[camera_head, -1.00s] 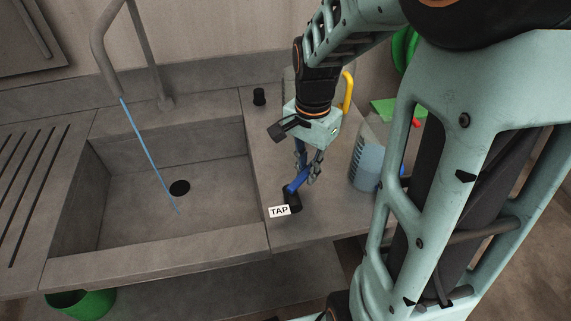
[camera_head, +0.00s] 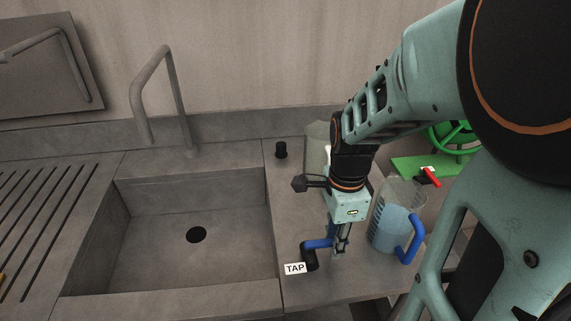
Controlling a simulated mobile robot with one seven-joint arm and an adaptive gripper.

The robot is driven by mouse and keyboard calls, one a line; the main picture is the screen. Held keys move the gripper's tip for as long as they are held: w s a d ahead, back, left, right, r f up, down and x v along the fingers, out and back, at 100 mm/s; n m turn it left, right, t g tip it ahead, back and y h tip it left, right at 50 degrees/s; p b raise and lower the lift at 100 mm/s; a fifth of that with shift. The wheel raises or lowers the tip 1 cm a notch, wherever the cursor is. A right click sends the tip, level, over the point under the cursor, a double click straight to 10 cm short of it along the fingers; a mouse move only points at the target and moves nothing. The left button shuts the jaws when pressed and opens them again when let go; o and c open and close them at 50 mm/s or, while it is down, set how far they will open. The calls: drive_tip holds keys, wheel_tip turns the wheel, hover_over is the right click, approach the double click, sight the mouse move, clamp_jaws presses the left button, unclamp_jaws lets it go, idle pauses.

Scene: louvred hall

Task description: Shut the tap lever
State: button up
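The tap lever (camera_head: 318,244) is a blue bar on a black pivot (camera_head: 311,260), with a white "TAP" label (camera_head: 294,268) beside it, on the counter right of the sink. The lever points right, towards my gripper. The grey spout (camera_head: 162,85) stands behind the sink (camera_head: 150,240); no water stream shows from it. My gripper (camera_head: 340,245) points down at the lever's free end, its fingers close to or touching it. The fingers partly hide that end, so I cannot tell whether they grip it.
A clear jug of bluish liquid (camera_head: 388,230) with a blue handle stands just right of my gripper. A black knob (camera_head: 281,149) is behind. A green base (camera_head: 408,166) with a red lever (camera_head: 431,177) and a green wheel lie back right. The sink is empty.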

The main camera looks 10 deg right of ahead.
drive_tip(key=shift+o, duration=0.8)
wheel_tip(320, 180, up, 7)
drive_tip(key=p, duration=0.6)
drive_tip(key=shift+r, duration=0.1)
wheel_tip(320, 180, up, 8)
